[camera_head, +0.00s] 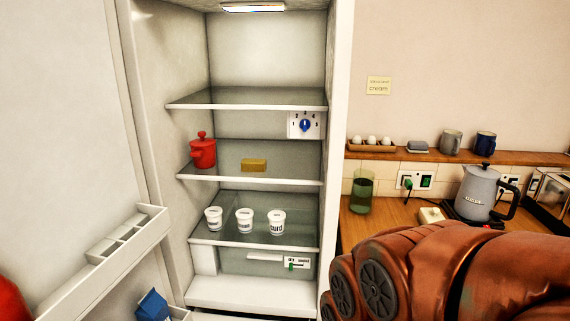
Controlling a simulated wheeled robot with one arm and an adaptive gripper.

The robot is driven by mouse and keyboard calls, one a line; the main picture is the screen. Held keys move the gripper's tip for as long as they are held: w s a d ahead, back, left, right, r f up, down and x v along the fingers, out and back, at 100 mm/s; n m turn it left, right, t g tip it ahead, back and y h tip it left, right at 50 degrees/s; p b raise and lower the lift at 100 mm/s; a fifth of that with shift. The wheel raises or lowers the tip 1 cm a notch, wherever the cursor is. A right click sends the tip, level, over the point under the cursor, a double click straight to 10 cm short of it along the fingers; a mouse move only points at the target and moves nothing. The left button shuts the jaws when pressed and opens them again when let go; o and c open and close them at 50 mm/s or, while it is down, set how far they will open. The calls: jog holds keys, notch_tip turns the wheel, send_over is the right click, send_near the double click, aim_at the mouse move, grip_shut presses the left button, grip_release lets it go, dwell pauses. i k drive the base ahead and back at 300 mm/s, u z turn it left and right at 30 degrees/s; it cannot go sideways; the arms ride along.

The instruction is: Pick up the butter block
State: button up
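The butter block (254,165) is a small yellow-brown slab. It lies flat on the middle glass shelf (230,175) of the open fridge, near the middle of the shelf. A red lidded pot (202,151) stands to its left on the same shelf, apart from it. A copper-coloured part of my arm fills the lower right, in front of the counter. My gripper does not show.
The fridge door (75,150) stands open at the left. Several white tubs, one of them a curd tub (277,222), stand on the shelf below. The top shelf (250,98) is empty. A kettle (480,190) and a green glass (361,194) stand on the right counter.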

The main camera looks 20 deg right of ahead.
aim_at(247, 165)
jog(key=z, duration=1.45)
jog(key=i, duration=0.8)
jog(key=u, duration=4.05)
